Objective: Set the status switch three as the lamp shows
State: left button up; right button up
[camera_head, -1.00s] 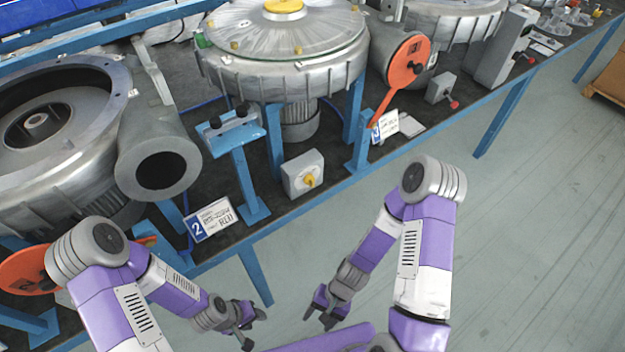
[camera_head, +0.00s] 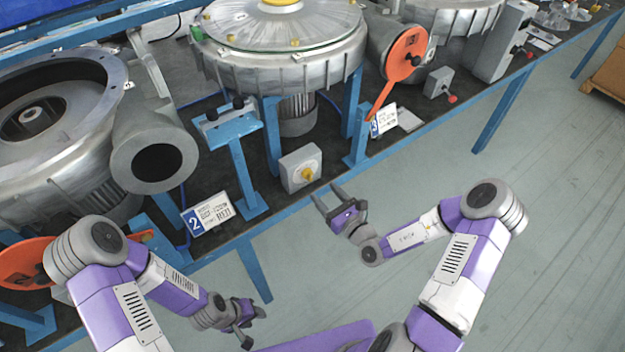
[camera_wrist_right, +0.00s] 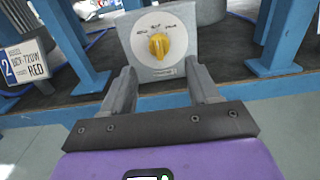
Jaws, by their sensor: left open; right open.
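A grey switch box (camera_head: 300,168) with a yellow knob (camera_head: 308,174) stands near the bench's front edge, between the number 2 and number 3 placards. In the right wrist view the box (camera_wrist_right: 185,27) faces me, and its knob (camera_wrist_right: 159,45) stands roughly upright under small position labels, too blurred to read. My right gripper (camera_head: 328,192) is open and empty, pointing at the box from the front, with its fingers either side of the knob's line but short of it. My left gripper (camera_head: 254,328) is open and empty, low in front of the bench. I cannot make out a lit lamp.
The number 2 placard (camera_head: 208,214) and number 3 placard (camera_head: 383,121) stand on the front edge. A blower (camera_head: 285,55) on blue legs is behind the box. A smaller box with a red knob (camera_head: 451,98) is further right. The floor in front is clear.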

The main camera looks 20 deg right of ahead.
aim_at(311, 179)
jog(key=b+x, duration=0.1)
jog(key=x, duration=0.6)
jog(key=shift+a+b, duration=0.1)
jog(key=shift+b, duration=0.25)
jog(key=c, duration=1)
jog(key=shift+r+m+p, duration=0.1)
jog(key=shift+m+p, duration=0.2)
jog(key=shift+p, duration=0.3)
jog(key=m+p, duration=0.5)
jog(key=p, duration=0.2)
jog(key=shift+m+p, duration=1.4)
jog(key=shift+m, duration=0.3)
jog(key=shift+c, duration=0.2)
